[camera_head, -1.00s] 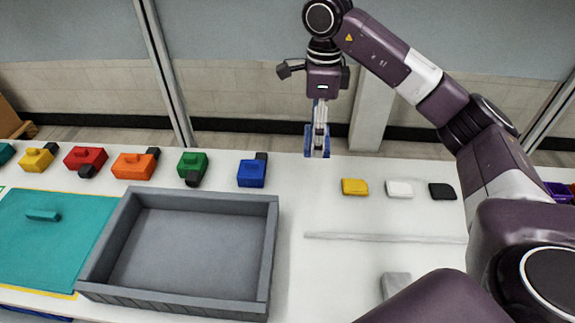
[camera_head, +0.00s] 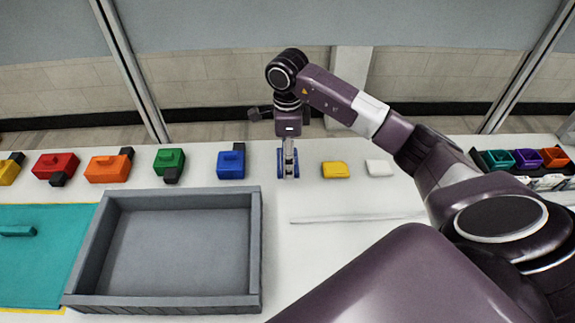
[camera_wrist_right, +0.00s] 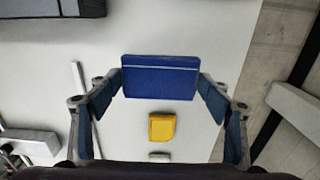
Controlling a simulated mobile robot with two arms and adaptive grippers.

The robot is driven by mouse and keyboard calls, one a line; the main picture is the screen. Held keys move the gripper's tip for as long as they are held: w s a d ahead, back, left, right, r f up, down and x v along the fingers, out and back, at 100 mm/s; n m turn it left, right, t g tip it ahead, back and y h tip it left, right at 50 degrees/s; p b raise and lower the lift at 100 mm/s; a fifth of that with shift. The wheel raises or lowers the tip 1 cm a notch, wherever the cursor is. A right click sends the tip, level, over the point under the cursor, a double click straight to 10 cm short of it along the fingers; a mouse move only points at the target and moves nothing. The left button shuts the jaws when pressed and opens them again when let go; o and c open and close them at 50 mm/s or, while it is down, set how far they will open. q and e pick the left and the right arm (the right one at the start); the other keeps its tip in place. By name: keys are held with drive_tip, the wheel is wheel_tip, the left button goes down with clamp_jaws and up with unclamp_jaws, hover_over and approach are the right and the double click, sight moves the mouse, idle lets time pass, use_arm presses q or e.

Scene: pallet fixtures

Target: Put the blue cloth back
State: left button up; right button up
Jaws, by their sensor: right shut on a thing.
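The blue cloth (camera_wrist_right: 160,76) is a folded blue block between the fingertips of my right gripper (camera_wrist_right: 160,88) in the wrist view. In the head view my right gripper (camera_head: 288,164) points down, shut on the blue cloth, with a little blue showing around the fingers. It is at the left end of a row with a yellow cloth (camera_head: 335,170) and a white cloth (camera_head: 379,169). I cannot tell whether the blue cloth touches the table. My left gripper is not in view.
A blue box-shaped piece (camera_head: 231,164) stands just left of the gripper, with green (camera_head: 168,162), orange (camera_head: 108,168) and red (camera_head: 56,166) ones further left. A grey tray (camera_head: 254,250) is in front. A thin white strip (camera_head: 355,217) lies before the cloths. A dark rack (camera_head: 487,160) is at right.

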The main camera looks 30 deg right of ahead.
drive_tip(key=shift+f, duration=0.55)
wheel_tip(320, 180, down, 4)
drive_tip(key=shift+r+p, duration=0.2)
drive_tip(key=shift+p, duration=0.25)
drive_tip(key=shift+f, duration=0.2)
drive_tip(key=o, duration=1.1)
drive_tip(key=shift+r, duration=0.1)
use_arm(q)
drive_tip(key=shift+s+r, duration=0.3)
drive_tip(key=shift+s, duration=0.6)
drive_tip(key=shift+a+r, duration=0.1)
use_arm(e)
drive_tip(key=shift+r, duration=0.1)
wheel_tip(320, 180, up, 11)
drive_tip(key=b, duration=0.3)
drive_tip(key=shift+w, duration=0.1)
drive_tip(key=shift+r, duration=0.55)
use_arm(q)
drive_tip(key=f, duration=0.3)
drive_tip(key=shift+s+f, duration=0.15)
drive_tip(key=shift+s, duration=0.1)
